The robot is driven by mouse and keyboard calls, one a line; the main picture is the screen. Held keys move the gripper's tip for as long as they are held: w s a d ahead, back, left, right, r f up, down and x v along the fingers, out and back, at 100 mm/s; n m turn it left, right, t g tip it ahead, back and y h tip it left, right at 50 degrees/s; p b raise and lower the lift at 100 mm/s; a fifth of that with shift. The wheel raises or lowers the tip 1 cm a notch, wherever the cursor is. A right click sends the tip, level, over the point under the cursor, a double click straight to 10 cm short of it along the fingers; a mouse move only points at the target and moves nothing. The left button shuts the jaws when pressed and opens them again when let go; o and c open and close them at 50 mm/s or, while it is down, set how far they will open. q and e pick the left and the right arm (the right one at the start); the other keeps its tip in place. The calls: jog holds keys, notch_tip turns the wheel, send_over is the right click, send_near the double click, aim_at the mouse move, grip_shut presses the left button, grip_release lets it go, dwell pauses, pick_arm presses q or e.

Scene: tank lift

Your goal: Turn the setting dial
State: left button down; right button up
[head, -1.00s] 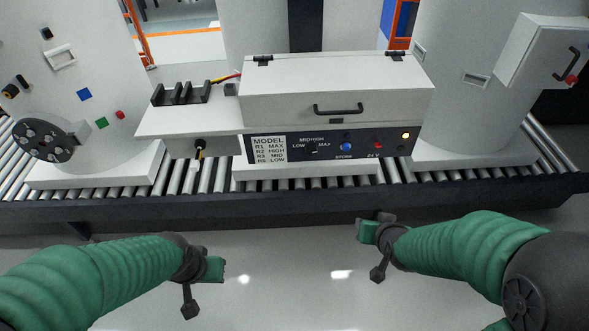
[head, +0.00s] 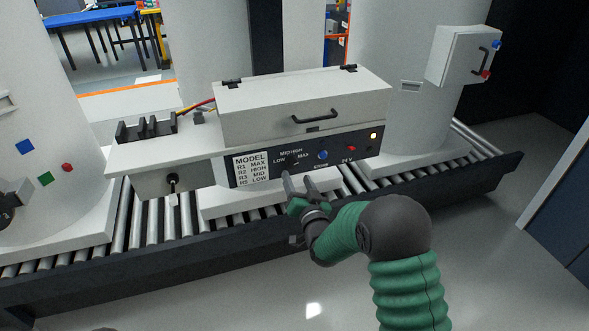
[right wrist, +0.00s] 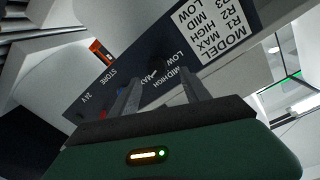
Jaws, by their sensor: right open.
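The setting dial (head: 295,163) is a small dark knob on the black front panel (head: 338,160) of the white box, among the words LOW, MID, HIGH and MAX. It also shows in the right wrist view (right wrist: 156,67). My right gripper (head: 298,179) is open, just below and in front of the dial in the head view. In the right wrist view its two fingers (right wrist: 159,80) stand apart with the dial between and beyond their tips. I cannot tell whether they touch it. My left gripper is not in view.
Right of the dial are a blue STORE button (head: 322,155), a red 24 V switch (head: 351,148) and a lit lamp (head: 373,136). The box lid (head: 300,105) is shut. A roller conveyor (head: 150,228) carries the box between white tanks. Open floor lies in front.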

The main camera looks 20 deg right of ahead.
aim_at(296, 166)
jog(key=w, duration=0.1)
jog(key=w+a, duration=0.1)
jog(key=w, duration=0.2)
jog(key=shift+a+r, duration=0.1)
jog(key=shift+a, duration=0.15)
jog(key=d, duration=0.2)
jog(key=w+d, duration=0.1)
jog(key=shift+d+r, duration=0.15)
jog(key=shift+r, duration=0.2)
jog(key=shift+w+d+f, duration=0.2)
jog(key=shift+w+f, duration=0.5)
jog(key=shift+f, duration=0.05)
jog(key=shift+w+a, duration=0.15)
jog(key=shift+a, duration=0.1)
jog(key=shift+c, duration=0.4)
jog(key=shift+s+a+r, duration=0.25)
jog(key=shift+a+r, duration=0.05)
jog(key=shift+a, duration=0.3)
jog(key=c, duration=0.5)
jog(key=shift+a, duration=0.1)
jog(key=shift+c, duration=2.3)
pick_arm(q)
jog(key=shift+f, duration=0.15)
pick_arm(e)
jog(key=shift+d+f, duration=0.1)
jog(key=shift+d, duration=0.35)
grip_shut()
